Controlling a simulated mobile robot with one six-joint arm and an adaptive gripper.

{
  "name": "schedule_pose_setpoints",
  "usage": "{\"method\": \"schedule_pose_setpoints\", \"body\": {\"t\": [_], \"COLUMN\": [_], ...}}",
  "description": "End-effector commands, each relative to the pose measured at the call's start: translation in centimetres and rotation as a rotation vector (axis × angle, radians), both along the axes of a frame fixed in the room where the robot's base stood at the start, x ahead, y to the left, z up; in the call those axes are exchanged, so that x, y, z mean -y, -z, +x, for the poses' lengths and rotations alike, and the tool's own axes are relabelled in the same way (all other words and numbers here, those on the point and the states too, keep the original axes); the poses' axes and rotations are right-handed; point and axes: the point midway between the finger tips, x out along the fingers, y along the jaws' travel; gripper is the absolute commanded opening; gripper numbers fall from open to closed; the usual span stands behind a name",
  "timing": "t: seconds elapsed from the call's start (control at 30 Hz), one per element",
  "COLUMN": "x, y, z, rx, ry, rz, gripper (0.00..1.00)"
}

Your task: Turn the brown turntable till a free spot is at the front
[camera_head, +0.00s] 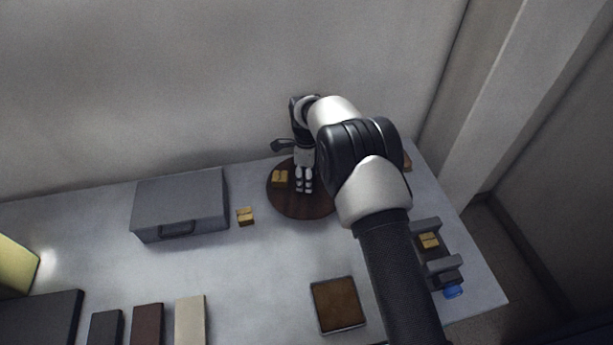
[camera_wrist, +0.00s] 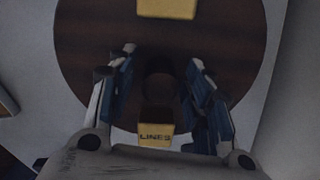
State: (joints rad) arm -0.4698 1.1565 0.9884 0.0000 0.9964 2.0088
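The brown round turntable (camera_head: 303,210) stands at the back of the table, partly hidden by my arm; its dark top (camera_wrist: 80,40) fills much of the wrist view. My gripper (camera_head: 304,187) is over it, pointing down. In the wrist view its two fingers (camera_wrist: 160,70) are apart, with a dark round shape between them. One yellow block (camera_head: 280,178) is on the turntable, left of my gripper. In the wrist view, one yellow block (camera_wrist: 167,8) is at the top and another, marked LINES (camera_wrist: 155,135), is low between the fingers. Whether the fingers touch anything is unclear.
A yellow block (camera_head: 245,217) lies on the table between the turntable and a grey case (camera_head: 180,203). A grey holder (camera_head: 440,265) with a yellow block stands right, near a blue item (camera_head: 453,291). A brown square tray (camera_head: 325,304) and several slabs (camera_head: 190,318) lie in front.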

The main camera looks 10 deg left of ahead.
Motion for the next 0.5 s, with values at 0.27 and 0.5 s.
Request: {"method": "schedule_pose_setpoints", "body": {"t": [0.27,0.5], "x": [0.0,0.01], "y": [-0.02,-0.03], "z": [0.0,-0.01], "rx": [0.0,0.0], "ry": [0.0,0.0], "rz": [0.0,0.0], "gripper": [0.25,0.09]}}
